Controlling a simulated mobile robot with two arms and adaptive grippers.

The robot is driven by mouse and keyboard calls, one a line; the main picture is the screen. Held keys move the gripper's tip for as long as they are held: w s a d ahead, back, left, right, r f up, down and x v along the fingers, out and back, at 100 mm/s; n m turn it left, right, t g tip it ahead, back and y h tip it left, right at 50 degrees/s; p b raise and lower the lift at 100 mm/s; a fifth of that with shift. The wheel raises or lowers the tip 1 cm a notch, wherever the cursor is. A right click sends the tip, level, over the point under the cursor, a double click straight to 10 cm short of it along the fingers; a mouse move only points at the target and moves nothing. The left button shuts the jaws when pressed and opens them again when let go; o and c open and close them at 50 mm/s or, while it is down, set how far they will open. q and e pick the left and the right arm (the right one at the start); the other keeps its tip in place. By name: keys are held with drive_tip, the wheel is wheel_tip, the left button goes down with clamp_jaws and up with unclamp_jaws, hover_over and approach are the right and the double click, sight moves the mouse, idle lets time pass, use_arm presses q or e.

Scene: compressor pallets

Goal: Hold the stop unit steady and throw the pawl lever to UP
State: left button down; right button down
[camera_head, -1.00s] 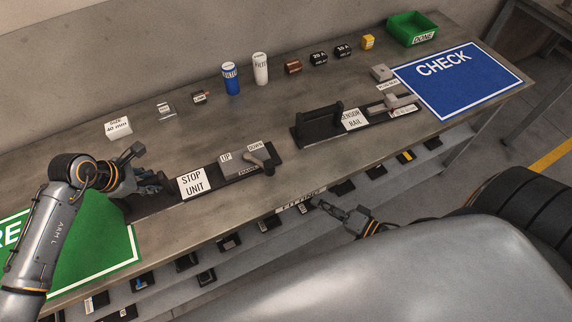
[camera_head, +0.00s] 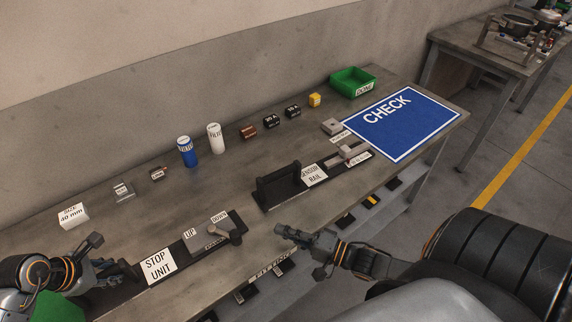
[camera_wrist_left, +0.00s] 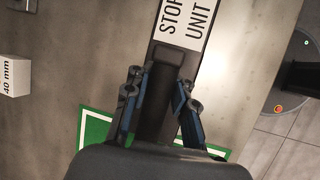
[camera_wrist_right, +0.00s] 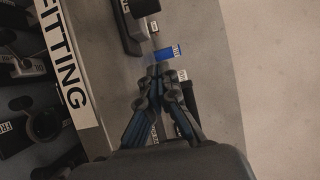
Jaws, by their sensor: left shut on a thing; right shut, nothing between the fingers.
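The stop unit is a long dark base with a white STOP UNIT label (camera_head: 158,265) near the bench's front edge. Its grey block (camera_head: 208,238) carries UP and DOWN labels. The pawl lever (camera_head: 236,237) sits at the DOWN end of the block. My left gripper (camera_head: 118,272) is at the unit's left end. In the left wrist view its fingers (camera_wrist_left: 158,100) are on both sides of the unit's dark bar (camera_wrist_left: 158,120), shut on it. My right gripper (camera_head: 283,232) is shut and empty, to the right of the lever, apart from it. Its closed fingers show in the right wrist view (camera_wrist_right: 160,78).
The sensor rail with its black handle (camera_head: 278,185) lies right of the stop unit. A blue can (camera_head: 187,151), a white can (camera_head: 216,138) and small parts stand behind. The FITTING strip (camera_head: 272,268) runs along the front. A blue CHECK mat (camera_head: 400,122) and green bin (camera_head: 353,82) are at the right.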

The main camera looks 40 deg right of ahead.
sight(224, 232)
use_arm(q)
drive_tip(key=shift+w+a+r, duration=0.1)
drive_tip(key=shift+w, duration=0.05)
use_arm(e)
drive_tip(key=x, duration=0.6)
drive_tip(key=shift+r, duration=0.1)
drive_tip(key=a, duration=0.3)
drive_tip(key=shift+s+a, duration=0.1)
drive_tip(key=shift+a, duration=0.05)
use_arm(q)
drive_tip(key=shift+r, duration=0.1)
use_arm(e)
drive_tip(key=shift+s+a, duration=0.15)
drive_tip(key=shift+a, duration=0.35)
drive_tip(key=shift+s+a+m+t+h, duration=0.2)
drive_tip(key=shift+a+m+t+h, duration=0.1)
drive_tip(key=shift+m+h, duration=0.15)
